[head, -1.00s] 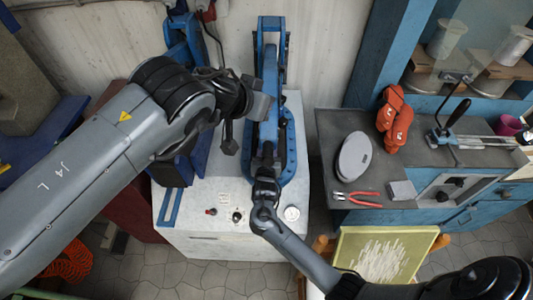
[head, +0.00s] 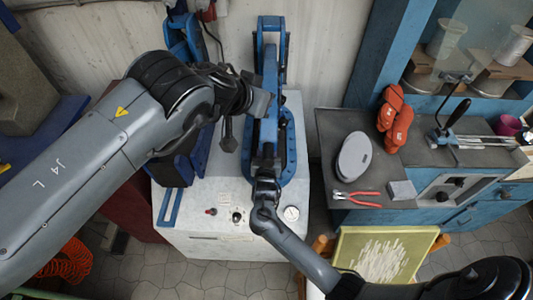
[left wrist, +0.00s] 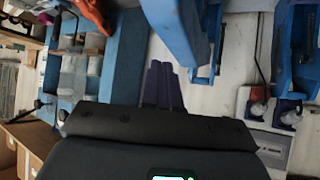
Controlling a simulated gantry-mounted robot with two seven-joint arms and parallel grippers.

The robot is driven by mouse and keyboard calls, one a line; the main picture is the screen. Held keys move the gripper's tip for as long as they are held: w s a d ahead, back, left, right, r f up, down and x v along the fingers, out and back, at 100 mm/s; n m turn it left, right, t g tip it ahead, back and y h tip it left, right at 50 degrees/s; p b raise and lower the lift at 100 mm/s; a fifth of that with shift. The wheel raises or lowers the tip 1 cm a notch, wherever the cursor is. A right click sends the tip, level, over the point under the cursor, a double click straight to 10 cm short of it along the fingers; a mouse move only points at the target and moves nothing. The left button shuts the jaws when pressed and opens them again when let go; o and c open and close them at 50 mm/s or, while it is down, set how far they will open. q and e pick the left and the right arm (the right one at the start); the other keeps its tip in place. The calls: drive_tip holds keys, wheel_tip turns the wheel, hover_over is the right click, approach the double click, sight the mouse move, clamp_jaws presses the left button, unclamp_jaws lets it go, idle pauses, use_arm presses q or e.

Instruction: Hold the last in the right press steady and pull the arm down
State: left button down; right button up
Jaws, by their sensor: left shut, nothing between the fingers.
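The right press (head: 290,130) is blue and stands on a pale machine top, with its long blue arm (head: 270,75) pointing toward me. My right gripper (head: 267,165) is at the near end of that arm; its fingertips are too small and dark to tell whether they grip it. My left gripper (head: 245,118) is just left of the press. In the left wrist view, its dark fingers (left wrist: 163,82) are shut and empty, close to a blue press part (left wrist: 180,30). I cannot make out the last; the arms and press cover that area.
The left blue press (head: 180,45) stands behind my left arm. The machine top (head: 200,225) has small knobs and a gauge. On the right bench are a grey disc (head: 353,156), red pliers (head: 357,198) and orange sandal-like pieces (head: 394,118). A framed tray (head: 345,238) stands in front.

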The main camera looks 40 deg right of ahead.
use_arm(q)
wheel_tip(320, 180, up, 6)
use_arm(e)
drive_tip(key=shift+d+r, duration=0.25)
drive_tip(key=shift+d, duration=0.1)
drive_tip(key=o, duration=1.3)
drive_tip(key=shift+s+a+r, duration=0.15)
drive_tip(key=shift+a+r, duration=0.05)
drive_tip(key=shift+s+a+r, duration=0.2)
drive_tip(key=shift+s+a, duration=0.05)
drive_tip(key=shift+s, duration=0.1)
drive_tip(key=shift+f+v, duration=0.1)
drive_tip(key=shift+v, duration=0.5)
drive_tip(key=shift+f+v, duration=0.15)
drive_tip(key=shift+v, duration=0.5)
use_arm(q)
drive_tip(key=shift+w+d+r, duration=0.15)
drive_tip(key=shift+d+r, duration=0.05)
drive_tip(key=shift+d, duration=0.05)
use_arm(e)
drive_tip(key=shift+v, duration=3.35)
drive_tip(key=shift+w+a+r, duration=0.1)
drive_tip(key=shift+a, duration=0.05)
